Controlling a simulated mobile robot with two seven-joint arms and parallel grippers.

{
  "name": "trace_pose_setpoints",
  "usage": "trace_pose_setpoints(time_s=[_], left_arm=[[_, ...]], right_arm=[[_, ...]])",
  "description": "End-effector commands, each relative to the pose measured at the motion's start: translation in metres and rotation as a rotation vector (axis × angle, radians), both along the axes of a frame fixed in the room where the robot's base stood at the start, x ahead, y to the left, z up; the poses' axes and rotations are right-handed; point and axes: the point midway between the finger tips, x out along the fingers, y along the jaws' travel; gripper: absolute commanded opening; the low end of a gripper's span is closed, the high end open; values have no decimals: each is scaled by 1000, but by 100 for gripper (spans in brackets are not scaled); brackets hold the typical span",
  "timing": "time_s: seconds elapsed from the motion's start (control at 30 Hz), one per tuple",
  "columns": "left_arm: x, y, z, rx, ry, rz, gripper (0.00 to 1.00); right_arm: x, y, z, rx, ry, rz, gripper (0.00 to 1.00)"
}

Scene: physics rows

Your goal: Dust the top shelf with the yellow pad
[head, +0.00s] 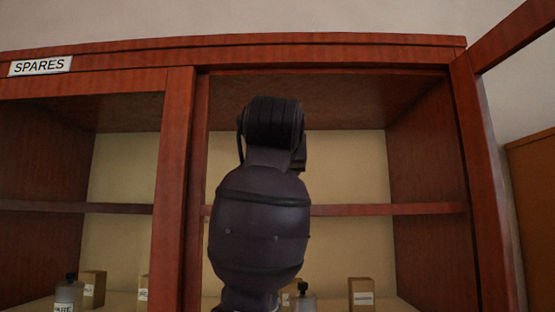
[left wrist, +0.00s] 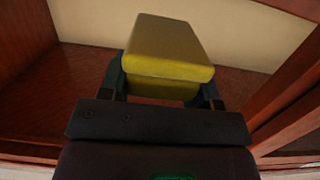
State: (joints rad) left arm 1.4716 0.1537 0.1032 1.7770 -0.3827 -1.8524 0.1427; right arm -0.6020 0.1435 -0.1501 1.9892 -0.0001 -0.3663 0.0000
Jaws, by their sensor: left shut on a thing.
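The yellow pad (left wrist: 168,48) is a thick block held between the two dark fingers of my left gripper (left wrist: 161,88) in the left wrist view. Behind it lies a reddish-brown wooden surface (left wrist: 75,78), with the cream back panel beyond. I cannot tell whether the pad touches that surface. In the head view my dark arm rises in front of the right bay and hides the pad and fingers. The shelf (head: 390,210) shows there as a thin red-brown front edge, with no objects visible above it. My right gripper is not in view.
The wooden cabinet has a SPARES label (head: 40,66) at upper left and a central post (head: 174,190). An open door frame (head: 512,35) stands at right. Below the shelf are a bottle (head: 69,294) and small boxes, including one at right (head: 361,293).

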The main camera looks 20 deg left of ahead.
Motion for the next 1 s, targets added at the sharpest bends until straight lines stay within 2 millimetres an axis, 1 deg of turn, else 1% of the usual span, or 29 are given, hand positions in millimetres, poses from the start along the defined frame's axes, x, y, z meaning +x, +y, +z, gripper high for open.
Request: trace_pose_setpoints(time_s=[0.03, 0.37, 0.77, 0.83, 1.0], left_arm=[[5, 2, 1, 1, 2, 2, 30], [36, 11, 1, -1, 3, 1, 30], [73, 21, 1, -1, 3, 1, 30], [72, 21, -8, -1, -1, 0, 30], [71, 21, -21, -1, -1, 0, 30]], right_arm=[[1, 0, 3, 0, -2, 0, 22], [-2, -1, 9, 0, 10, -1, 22], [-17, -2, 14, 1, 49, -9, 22], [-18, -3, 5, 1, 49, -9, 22], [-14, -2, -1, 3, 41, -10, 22]])
